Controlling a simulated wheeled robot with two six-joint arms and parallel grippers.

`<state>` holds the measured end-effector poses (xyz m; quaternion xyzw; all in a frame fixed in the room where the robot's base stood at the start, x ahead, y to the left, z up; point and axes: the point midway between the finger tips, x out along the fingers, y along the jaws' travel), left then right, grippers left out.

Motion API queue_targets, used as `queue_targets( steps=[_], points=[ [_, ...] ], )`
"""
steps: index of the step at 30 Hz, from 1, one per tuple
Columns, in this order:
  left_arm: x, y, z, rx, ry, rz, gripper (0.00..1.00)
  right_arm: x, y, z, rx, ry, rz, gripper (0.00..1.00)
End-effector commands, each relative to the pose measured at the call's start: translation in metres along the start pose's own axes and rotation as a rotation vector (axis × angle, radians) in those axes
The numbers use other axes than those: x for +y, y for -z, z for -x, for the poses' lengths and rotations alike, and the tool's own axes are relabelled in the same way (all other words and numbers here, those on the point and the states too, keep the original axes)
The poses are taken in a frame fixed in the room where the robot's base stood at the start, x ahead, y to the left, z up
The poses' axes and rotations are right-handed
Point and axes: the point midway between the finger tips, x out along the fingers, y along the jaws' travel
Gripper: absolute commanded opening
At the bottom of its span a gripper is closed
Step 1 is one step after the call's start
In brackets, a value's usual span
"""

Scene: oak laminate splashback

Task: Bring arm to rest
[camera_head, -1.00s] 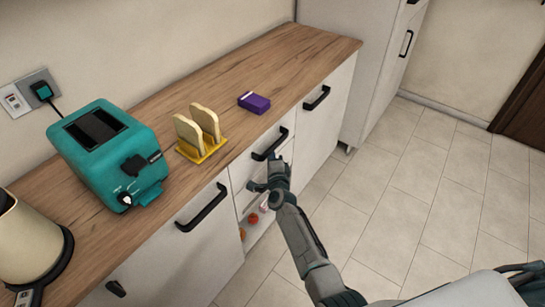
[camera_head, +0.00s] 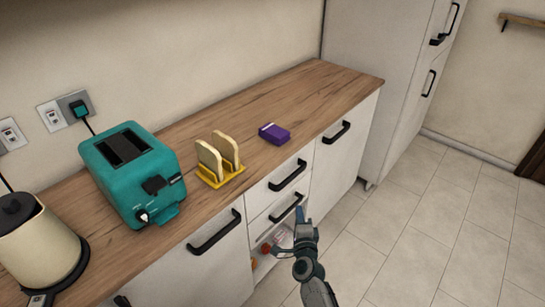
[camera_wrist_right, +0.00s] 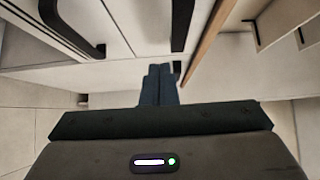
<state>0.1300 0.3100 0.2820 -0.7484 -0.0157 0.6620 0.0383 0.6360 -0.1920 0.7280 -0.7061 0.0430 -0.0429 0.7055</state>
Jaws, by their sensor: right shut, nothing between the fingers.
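My right gripper (camera_head: 303,228) is in front of the drawer column, below the counter's front edge, with its arm coming up from the bottom of the head view. Its fingers are together and hold nothing. In the right wrist view the closed fingers (camera_wrist_right: 159,85) point away from the camera, with cabinet fronts and dark handles around them. I do not see my left gripper in the head view.
The wooden counter (camera_head: 335,85) carries a cream kettle (camera_head: 38,245), a teal toaster (camera_head: 130,180), a yellow rack (camera_head: 222,181) with two bread slices (camera_head: 208,160), and a purple box (camera_head: 274,133). Black handles (camera_head: 288,175) stick out from the fronts. The tiled floor (camera_head: 440,240) at right is clear.

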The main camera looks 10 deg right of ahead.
Motion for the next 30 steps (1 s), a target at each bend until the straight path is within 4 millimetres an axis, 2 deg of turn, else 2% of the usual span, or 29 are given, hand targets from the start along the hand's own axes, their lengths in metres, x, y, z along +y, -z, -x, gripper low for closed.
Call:
queue_targets(
  steps=[3,5,8,11,15,17,18,20,21,23,27,30],
  points=[
    [0.000,-0.001,0.000,0.000,0.000,0.000,0.23,0.002,0.000,0.001,-0.002,-0.004,0.005,0.00],
    [0.000,-0.002,0.000,-0.002,0.000,0.000,0.23,0.011,0.000,0.004,-0.009,-0.020,0.027,0.00],
    [0.000,-0.004,0.000,-0.006,0.000,0.000,0.23,0.046,0.000,0.016,-0.045,-0.088,0.122,0.00],
    [0.000,-0.006,0.000,-0.010,0.000,0.000,0.23,0.104,0.004,0.042,-0.115,-0.202,0.285,0.00],
    [0.000,-0.009,-0.001,-0.014,0.000,0.000,0.23,0.196,0.016,0.099,-0.254,-0.386,0.544,0.00],
    [0.001,-0.009,-0.001,-0.015,-0.001,0.000,0.23,0.231,0.024,0.126,-0.319,-0.460,0.647,0.00],
    [0.001,-0.010,-0.001,-0.016,-0.001,0.000,0.23,0.255,0.030,0.147,-0.366,-0.510,0.713,0.00],
    [0.001,-0.009,-0.001,-0.015,-0.001,0.000,0.23,0.286,0.041,0.178,-0.438,-0.581,0.809,0.00],
    [0.001,-0.009,-0.001,-0.015,-0.001,0.000,0.23,0.307,0.049,0.201,-0.489,-0.629,0.870,0.00],
    [0.001,-0.009,-0.001,-0.015,-0.001,0.000,0.23,0.335,0.062,0.235,-0.567,-0.697,0.957,0.00],
    [0.001,-0.009,-0.001,-0.014,-0.002,0.000,0.23,0.389,0.098,0.322,-0.765,-0.847,1.144,0.00],
    [0.001,-0.007,-0.001,-0.011,-0.002,0.000,0.23,0.416,0.125,0.382,-0.909,-0.942,1.253,0.00]
  ],
)
